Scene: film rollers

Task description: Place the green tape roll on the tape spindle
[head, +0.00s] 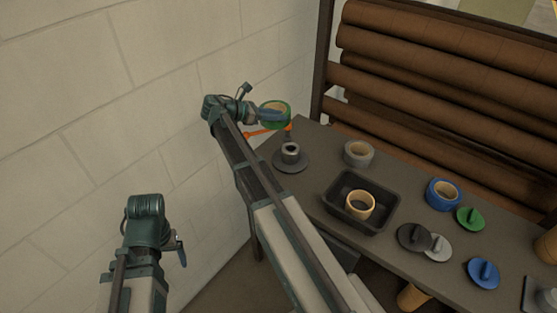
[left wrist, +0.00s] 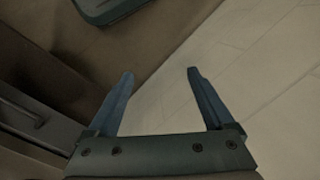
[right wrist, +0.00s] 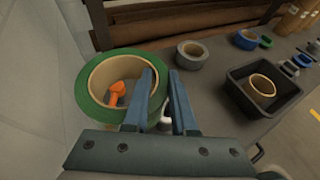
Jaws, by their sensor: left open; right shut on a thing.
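The green tape roll (head: 285,116) is held up near the wall, behind the tape spindle (head: 290,150) in the head view. My right gripper (head: 268,117) is shut on the roll. In the right wrist view the roll (right wrist: 88,106) sits at the left of the fingers (right wrist: 162,72), gripped by its right wall, with its open hole facing the camera. The spindle is a short grey post on a round dark base at the table's near left corner; the roll is apart from it. My left gripper (head: 179,248) is open and empty; its spread fingers show in the left wrist view (left wrist: 160,75).
An orange tool (head: 265,132) lies at the table's far left corner. A grey tape roll (head: 358,153), a black tray (head: 335,203) holding a tan roll (head: 360,205), a blue roll (head: 444,194) and several coloured discs stand farther right. Brown rolls on a rack rise behind.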

